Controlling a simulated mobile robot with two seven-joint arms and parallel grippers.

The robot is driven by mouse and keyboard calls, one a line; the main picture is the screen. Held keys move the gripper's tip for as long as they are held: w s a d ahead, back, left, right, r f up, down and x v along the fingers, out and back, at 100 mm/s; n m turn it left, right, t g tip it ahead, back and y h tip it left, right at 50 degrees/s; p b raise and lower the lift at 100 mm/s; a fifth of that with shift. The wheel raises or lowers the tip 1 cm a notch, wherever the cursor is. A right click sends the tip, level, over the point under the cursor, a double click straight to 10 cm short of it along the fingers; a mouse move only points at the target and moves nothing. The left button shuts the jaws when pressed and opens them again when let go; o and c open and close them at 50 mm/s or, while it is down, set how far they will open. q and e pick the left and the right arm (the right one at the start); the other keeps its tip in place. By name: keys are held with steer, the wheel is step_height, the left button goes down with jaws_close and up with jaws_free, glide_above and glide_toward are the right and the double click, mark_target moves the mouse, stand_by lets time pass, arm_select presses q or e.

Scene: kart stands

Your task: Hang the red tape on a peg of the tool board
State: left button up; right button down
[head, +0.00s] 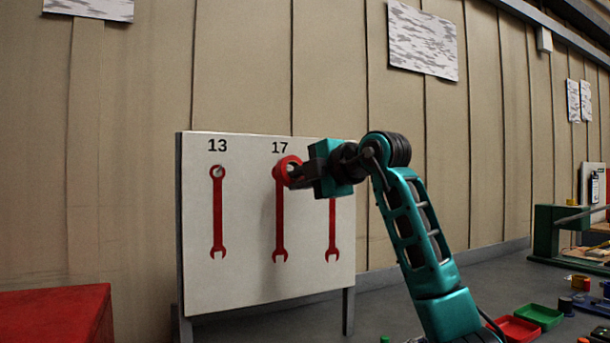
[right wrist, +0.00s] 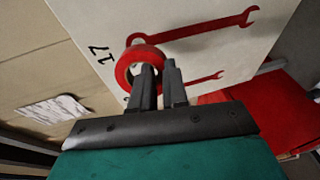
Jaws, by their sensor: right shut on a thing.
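The red tape (head: 281,164) is a ring held up against the tool board (head: 247,215), at the top of the wrench shape under the number 17. It also shows in the right wrist view (right wrist: 123,70), facing the board. My right gripper (head: 297,174) is shut on the tape's near edge; its fingers show in the right wrist view (right wrist: 158,85). A pale peg end (head: 290,167) seems to show inside the ring, but I cannot tell how far the tape is over it. Another peg (head: 217,172) under 13 is bare. My left gripper is not in view.
A third red wrench shape (head: 332,232) is on the board's right side, its top hidden behind my gripper. A red box top (head: 58,313) is at the lower left. Red (head: 518,328) and green (head: 539,316) trays lie at the lower right.

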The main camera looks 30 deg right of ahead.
steer(key=shift+w+p, duration=0.6)
steer(key=shift+w, duration=0.7)
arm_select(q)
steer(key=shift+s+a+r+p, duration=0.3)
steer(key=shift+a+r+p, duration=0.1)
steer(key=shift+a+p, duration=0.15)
arm_select(e)
steer(key=shift+w+d+f, duration=0.1)
steer(key=shift+w+f, duration=0.35)
steer(key=shift+w, duration=0.2)
steer(key=shift+f, duration=0.1)
steer(key=c, duration=1.1)
jaws_free()
steer(key=shift+o, duration=0.2)
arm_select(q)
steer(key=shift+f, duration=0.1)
arm_select(e)
steer(key=shift+s+d, duration=0.1)
